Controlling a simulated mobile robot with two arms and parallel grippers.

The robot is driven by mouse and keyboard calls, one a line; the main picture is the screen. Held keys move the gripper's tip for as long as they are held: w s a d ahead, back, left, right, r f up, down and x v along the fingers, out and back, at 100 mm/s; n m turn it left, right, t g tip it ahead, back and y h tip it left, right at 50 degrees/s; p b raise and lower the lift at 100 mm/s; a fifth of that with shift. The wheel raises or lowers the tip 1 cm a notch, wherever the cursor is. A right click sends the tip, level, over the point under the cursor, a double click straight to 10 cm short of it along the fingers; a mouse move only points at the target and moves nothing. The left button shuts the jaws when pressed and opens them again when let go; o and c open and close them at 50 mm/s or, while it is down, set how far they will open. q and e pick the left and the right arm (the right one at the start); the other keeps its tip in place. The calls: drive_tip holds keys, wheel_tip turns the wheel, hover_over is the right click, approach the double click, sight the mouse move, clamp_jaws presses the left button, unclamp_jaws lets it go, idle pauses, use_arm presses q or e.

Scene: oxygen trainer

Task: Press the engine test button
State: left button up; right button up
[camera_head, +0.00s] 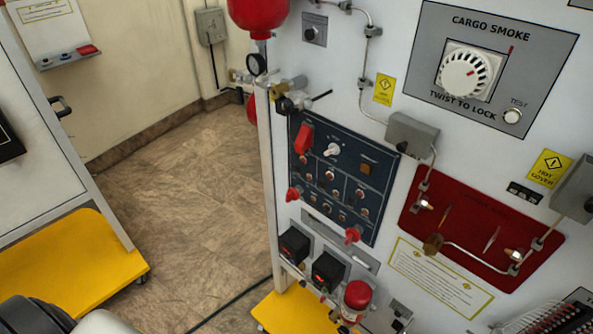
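No button with a readable engine test label shows. A dark blue control panel (332,172) on the trainer's white face carries several small round buttons, a white knob (333,149), an amber square (365,168) and red switch covers (303,138); its lettering is too small to read. A round white button (512,116) marked TEST sits at the lower right of the grey CARGO SMOKE plate (440,22), beside a large white dial (468,72). Neither of my grippers is in view; only part of my arm shows at the bottom left.
A red plate (480,215) with metal pipes lies right of the blue panel. A red bottle (258,14), gauge (257,64) and valve fittings jut out at the trainer's left edge. Two black boxes (327,271) protrude below. Tiled floor (180,200) at left is mostly clear.

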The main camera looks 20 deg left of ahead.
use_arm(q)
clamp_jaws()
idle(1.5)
